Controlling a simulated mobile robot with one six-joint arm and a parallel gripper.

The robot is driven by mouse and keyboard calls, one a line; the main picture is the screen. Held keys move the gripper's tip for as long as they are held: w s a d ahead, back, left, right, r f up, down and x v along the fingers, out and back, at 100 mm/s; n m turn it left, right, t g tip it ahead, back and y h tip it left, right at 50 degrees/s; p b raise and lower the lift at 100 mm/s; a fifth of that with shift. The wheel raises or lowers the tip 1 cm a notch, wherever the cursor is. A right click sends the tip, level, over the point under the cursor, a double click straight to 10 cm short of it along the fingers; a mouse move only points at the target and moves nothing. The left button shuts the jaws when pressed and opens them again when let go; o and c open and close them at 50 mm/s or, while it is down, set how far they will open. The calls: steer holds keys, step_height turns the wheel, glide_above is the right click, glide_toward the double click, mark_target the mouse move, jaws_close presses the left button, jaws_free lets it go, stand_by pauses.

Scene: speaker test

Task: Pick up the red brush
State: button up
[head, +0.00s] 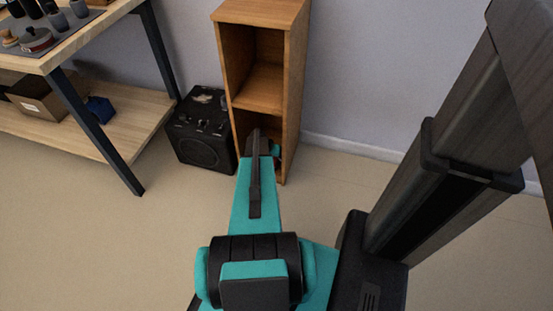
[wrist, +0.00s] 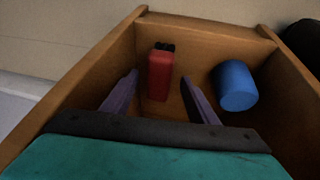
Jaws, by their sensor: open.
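The red brush (wrist: 160,74) has a red body and a dark end. In the wrist view it is inside a wooden compartment, left of a blue cylinder. My gripper (wrist: 159,78) is open, with one purple-grey finger to each side of the brush in the picture. I see no contact, and the gap in depth is hard to judge. In the head view my arm reaches to the lower compartment of the wooden shelf (head: 295,80), and I cannot make out the brush there.
The blue cylinder (wrist: 235,85) is close to the right finger. Compartment walls surround the gripper. A black speaker-like box (head: 203,130) stands left of the shelf, and a workbench (head: 100,35) is farther left. Floor to the shelf's right is clear.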

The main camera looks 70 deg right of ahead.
steer(key=shift+f, duration=0.1)
stand_by(0.4)
steer(key=c, duration=1.2)
steer(key=shift+r+p, duration=0.35)
steer(key=shift+r, duration=0.05)
step_height(320, 180, up, 4)
steer(key=shift+p, duration=0.6)
steer(key=w+a, duration=0.3)
steer(key=a, duration=0.4)
steer(key=w+a+p, duration=0.1)
steer(key=w+a, duration=0.2)
steer(key=a, duration=0.4)
steer(key=shift+w+a+r, duration=0.25)
steer(key=shift+w+r, duration=0.1)
steer(key=shift+w, duration=0.05)
